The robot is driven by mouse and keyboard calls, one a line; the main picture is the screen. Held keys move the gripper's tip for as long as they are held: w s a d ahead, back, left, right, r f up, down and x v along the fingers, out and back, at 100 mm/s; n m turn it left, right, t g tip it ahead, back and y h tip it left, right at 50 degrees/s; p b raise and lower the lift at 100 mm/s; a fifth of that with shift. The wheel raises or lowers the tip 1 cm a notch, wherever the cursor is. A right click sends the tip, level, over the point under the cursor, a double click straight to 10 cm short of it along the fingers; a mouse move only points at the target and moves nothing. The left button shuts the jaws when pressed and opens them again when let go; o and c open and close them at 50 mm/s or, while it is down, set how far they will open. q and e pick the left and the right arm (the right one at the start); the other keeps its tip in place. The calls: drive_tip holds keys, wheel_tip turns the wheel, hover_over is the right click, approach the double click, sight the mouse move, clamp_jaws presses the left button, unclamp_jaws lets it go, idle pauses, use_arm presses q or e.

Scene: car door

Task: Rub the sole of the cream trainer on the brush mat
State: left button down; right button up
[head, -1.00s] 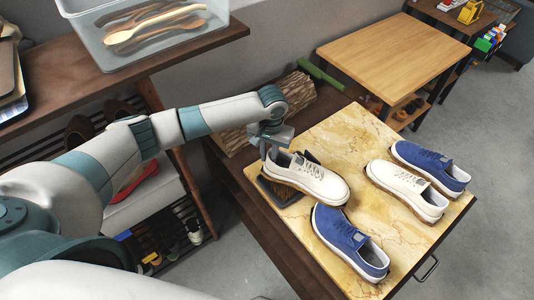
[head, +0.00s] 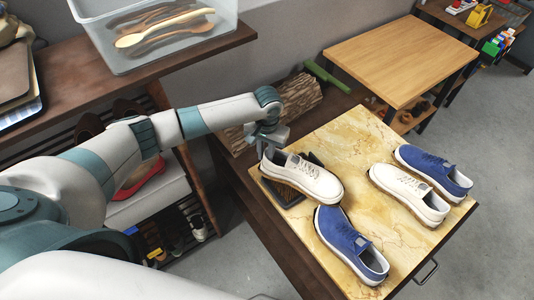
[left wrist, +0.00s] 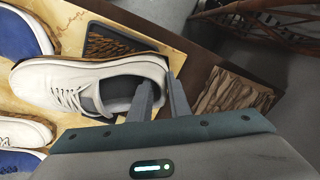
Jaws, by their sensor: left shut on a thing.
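A cream trainer (head: 303,177) sits over the dark-framed brush mat (head: 281,193) on the marble-look board. In the left wrist view the trainer (left wrist: 75,84) shows its laces and opening, and the mat (left wrist: 108,44) shows beyond it. My left gripper (head: 267,149) is shut on the trainer's heel. Its two fingers (left wrist: 159,98) straddle the heel wall, one inside the opening and one outside. The sole's contact with the bristles is hidden. A second cream trainer (head: 408,193) stands to the right. My right gripper is not in view.
Two blue trainers, one near the front (head: 350,243) and one at the back right (head: 433,170), stand on the marble board (head: 345,135). Bundled bark-like logs (head: 290,103) lie behind my wrist. A clear bin of wooden spoons (head: 155,40) stands on the upper left shelf.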

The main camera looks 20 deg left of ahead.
use_arm(q)
drive_tip(key=shift+a+r+p, duration=0.1)
drive_tip(key=shift+a+p, duration=0.5)
drive_tip(key=shift+a, duration=0.25)
drive_tip(key=shift+w+a+p, duration=0.15)
drive_tip(key=shift+a+p, duration=0.2)
drive_tip(key=shift+a, duration=0.35)
drive_tip(key=shift+d, duration=0.1)
drive_tip(key=shift+d+p, duration=0.7)
drive_tip(key=shift+d, duration=0.75)
